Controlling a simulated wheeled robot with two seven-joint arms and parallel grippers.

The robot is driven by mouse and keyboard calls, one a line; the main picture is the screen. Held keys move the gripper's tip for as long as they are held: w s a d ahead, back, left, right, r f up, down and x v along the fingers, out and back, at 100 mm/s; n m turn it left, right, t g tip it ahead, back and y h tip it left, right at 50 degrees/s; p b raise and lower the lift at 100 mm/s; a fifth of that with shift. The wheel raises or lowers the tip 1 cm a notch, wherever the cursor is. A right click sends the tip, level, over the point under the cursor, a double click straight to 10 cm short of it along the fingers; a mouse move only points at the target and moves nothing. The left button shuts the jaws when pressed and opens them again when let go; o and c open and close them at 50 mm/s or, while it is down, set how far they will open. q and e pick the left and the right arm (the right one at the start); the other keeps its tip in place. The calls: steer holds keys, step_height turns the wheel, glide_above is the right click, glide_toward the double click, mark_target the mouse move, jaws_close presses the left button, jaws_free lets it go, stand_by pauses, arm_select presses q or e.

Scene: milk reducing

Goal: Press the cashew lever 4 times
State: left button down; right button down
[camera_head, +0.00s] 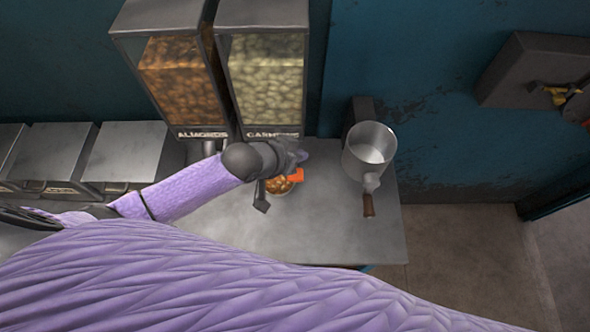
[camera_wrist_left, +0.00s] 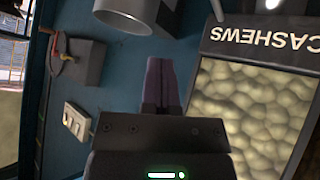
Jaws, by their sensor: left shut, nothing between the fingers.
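The cashew dispenser (camera_head: 265,75) is a clear-fronted metal box of pale nuts against the wall. Its label and window also show upside down in the left wrist view (camera_wrist_left: 248,108). My left gripper (camera_head: 303,155) is in front of the dispenser's lower end, and its purple fingers (camera_wrist_left: 160,65) are together with nothing between them. The gripper and wrist hide most of the dispenser's outlet, so I cannot clearly make out the cashew lever or tell whether it is touched. An orange piece (camera_head: 296,175) shows just below the gripper, over a bowl of nuts (camera_head: 277,185). My right gripper is not in view.
The almond dispenser (camera_head: 180,80) stands left of the cashews. Metal bins (camera_head: 128,152) line the left. A wall box (camera_head: 530,70) is at upper right. The counter's front is clear.

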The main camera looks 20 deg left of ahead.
arm_select(q)
steer(key=r+m+p, duration=0.1)
steer(key=m, duration=0.9)
steer(key=r+m+p, duration=0.1)
steer(key=m, duration=0.9)
steer(key=a+m+p, duration=0.1)
steer(key=m, duration=0.8)
steer(key=shift+s+r+m, duration=0.2)
steer(key=shift+r+m, duration=0.2)
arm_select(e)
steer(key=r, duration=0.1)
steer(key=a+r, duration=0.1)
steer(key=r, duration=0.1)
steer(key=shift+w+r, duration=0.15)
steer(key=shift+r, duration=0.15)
arm_select(q)
steer(key=shift+f, duration=0.1)
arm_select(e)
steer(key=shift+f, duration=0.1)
